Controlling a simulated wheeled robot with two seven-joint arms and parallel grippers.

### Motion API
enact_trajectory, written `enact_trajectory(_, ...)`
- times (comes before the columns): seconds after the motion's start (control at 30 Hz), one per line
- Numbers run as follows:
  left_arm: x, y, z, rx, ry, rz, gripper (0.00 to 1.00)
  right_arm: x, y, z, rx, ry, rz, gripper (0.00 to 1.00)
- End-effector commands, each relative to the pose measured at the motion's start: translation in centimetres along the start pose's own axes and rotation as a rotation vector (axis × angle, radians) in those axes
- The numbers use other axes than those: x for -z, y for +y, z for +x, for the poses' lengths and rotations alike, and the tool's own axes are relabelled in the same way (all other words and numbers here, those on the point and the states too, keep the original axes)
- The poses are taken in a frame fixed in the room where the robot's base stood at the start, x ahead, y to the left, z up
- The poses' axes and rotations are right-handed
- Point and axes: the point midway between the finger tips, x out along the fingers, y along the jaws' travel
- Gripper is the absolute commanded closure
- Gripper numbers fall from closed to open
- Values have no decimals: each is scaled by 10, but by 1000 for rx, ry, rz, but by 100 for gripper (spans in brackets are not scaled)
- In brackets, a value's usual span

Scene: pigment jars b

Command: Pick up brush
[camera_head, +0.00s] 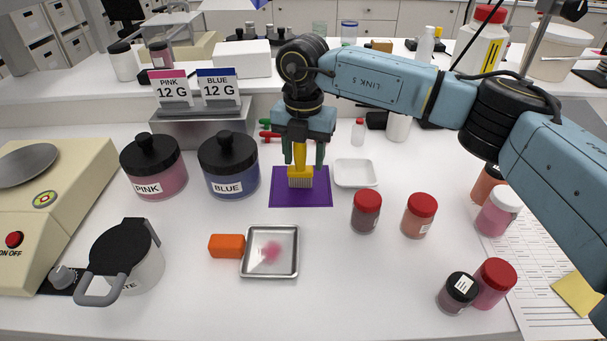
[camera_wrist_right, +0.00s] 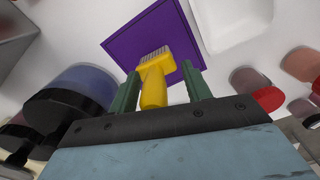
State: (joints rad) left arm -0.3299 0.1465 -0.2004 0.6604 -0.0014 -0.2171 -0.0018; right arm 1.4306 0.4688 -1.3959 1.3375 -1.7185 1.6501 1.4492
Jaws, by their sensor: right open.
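A yellow brush (camera_head: 300,174) with pale bristles is over the purple mat (camera_head: 316,196), its handle up toward my right gripper and its bristles down. My right gripper (camera_head: 302,158) points down over the brush, its green fingers on either side of the handle. In the right wrist view the yellow brush (camera_wrist_right: 154,80) lies between the open fingers of the right gripper (camera_wrist_right: 163,88), with a gap on the right side. The purple mat (camera_wrist_right: 158,38) shows behind the bristles. My left gripper is not in view.
A pink jar (camera_head: 154,165) and a blue jar (camera_head: 229,165) stand left of the mat. A white dish (camera_head: 355,173) is close on its right. A metal tray (camera_head: 245,262) and an orange block (camera_head: 227,246) lie in front. Red-lidded jars (camera_head: 366,211) stand front right.

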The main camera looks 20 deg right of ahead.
Motion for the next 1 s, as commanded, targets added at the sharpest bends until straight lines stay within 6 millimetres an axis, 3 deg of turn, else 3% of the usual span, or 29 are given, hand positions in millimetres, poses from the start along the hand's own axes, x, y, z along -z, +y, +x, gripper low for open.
enact_trajectory(0.03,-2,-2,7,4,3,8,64,0,0,8,0,0,0,52)
enact_trajectory(0.27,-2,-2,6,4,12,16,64,0,0,8,-1,0,-1,54)
enact_trajectory(0.6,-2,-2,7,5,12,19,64,0,0,9,-1,0,-1,99)
enact_trajectory(0.87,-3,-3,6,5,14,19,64,0,1,8,-2,0,-1,100)
enact_trajectory(1.0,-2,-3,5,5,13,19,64,0,1,-9,-4,-2,-1,100)
